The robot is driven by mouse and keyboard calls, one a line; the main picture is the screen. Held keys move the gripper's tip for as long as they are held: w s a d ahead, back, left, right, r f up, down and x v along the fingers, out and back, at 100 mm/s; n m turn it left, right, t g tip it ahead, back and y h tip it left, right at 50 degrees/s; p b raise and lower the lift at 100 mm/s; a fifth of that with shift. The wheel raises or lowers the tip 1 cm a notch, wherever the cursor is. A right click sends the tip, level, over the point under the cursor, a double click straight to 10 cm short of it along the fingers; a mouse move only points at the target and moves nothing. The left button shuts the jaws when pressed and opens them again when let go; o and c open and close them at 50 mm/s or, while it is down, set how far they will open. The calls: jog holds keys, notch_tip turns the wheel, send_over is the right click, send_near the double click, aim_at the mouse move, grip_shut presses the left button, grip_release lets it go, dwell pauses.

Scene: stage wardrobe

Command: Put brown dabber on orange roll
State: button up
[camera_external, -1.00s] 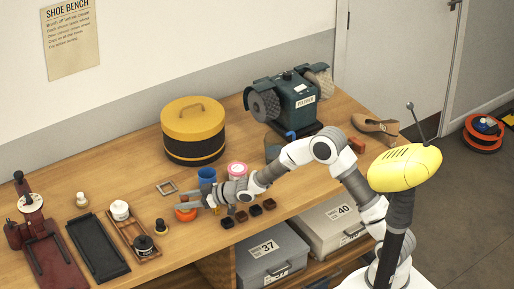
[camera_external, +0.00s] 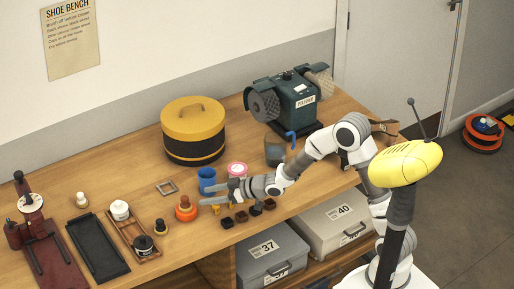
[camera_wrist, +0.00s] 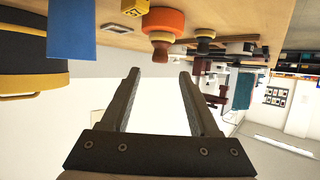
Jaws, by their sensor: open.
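The brown dabber (camera_external: 185,201) sits upright on top of the roll, knob up. In the wrist view, which is upside down, the orange roll (camera_wrist: 163,22) is at the top, with the dabber (camera_wrist: 161,41) resting against its upper face, about centred. My gripper (camera_external: 204,194) is open and empty, a little to the right of the dabber and apart from it. In the wrist view both fingers (camera_wrist: 158,73) are spread with nothing between them.
A yellow block (camera_external: 216,209) and several dark brown blocks (camera_external: 227,222) lie beneath and beside the gripper.

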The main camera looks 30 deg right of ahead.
jog(key=shift+v, duration=1.25)
jog(key=s+d+r+m+h, duration=0.25)
jog(key=d+r+h, duration=0.2)
jog(key=d, duration=0.55)
jog(key=s+d+r+m+h, duration=0.25)
jog(key=s+d+r, duration=0.2)
jog(key=d, duration=0.45)
jog(key=s+d+r+m+g+h, duration=0.1)
jog(key=s+d, duration=0.4)
jog(key=s, duration=0.6)
jog(key=s+d+r+m+g+h, duration=0.1)
jog(key=s+d, duration=0.4)
jog(key=s, duration=0.6)
jog(key=shift+s+m+g, duration=0.3)
jog(key=shift+m+g, duration=0.6)
jog(key=shift+m, duration=0.1)
